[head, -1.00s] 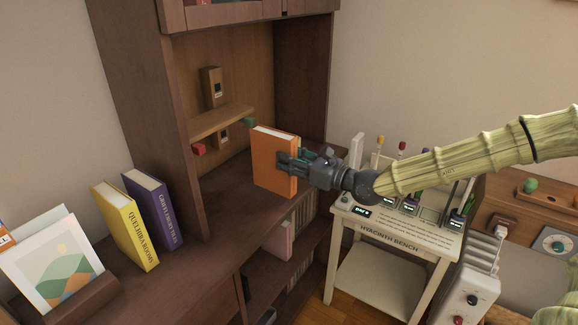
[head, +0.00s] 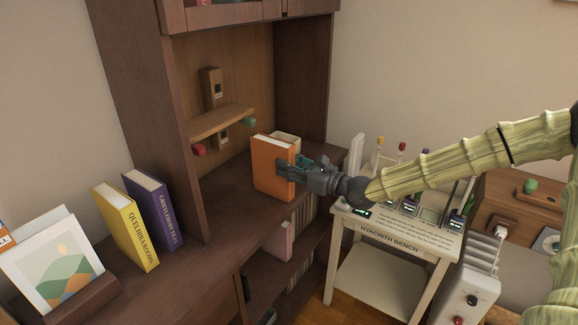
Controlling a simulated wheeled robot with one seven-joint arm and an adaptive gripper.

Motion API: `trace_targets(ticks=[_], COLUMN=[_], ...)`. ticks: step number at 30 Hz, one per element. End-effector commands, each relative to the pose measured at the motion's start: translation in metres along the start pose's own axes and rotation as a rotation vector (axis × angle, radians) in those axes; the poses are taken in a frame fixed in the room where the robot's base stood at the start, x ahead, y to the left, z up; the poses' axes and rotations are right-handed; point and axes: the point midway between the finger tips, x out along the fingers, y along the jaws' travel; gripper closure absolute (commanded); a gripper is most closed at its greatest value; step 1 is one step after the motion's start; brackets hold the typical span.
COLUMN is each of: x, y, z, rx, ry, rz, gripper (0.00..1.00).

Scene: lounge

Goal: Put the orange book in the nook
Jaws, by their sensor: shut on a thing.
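The orange book (head: 270,168) stands upright at the front of the nook (head: 222,175), the open recess in the dark wood cabinet. My gripper (head: 290,167) comes from the right and is shut on the book's right-hand part. One dark finger lies across the book's near face, and a teal part of the gripper shows behind its right edge. The book's bottom is close to the nook floor; I cannot tell whether it touches. A pale-topped, book-like thing (head: 287,141) shows just behind the orange book, mostly hidden by it.
A yellow book (head: 124,228) and a purple book (head: 153,212) stand on the counter at left, beside a framed picture (head: 52,262). A white bench (head: 395,235) stands at right.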

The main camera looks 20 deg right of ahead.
Motion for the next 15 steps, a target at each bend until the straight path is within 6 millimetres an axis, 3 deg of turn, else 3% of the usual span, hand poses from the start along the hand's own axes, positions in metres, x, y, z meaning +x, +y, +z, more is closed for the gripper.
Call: trace_targets(ticks=[5, 6, 9, 15], x=[0.0001, -0.0001, -0.0002, -0.0002], y=[0.0000, 0.0000, 0.0000, 0.0000], z=[-0.0024, -0.0027, -0.0026, -0.0025], rx=[0.000, 0.000, 0.000, 0.000], ry=[-0.001, 0.000, 0.000, 0.000], rz=[0.000, 0.000, 0.000, 0.000], gripper=[1.00, 0.63, 0.47, 0.47])
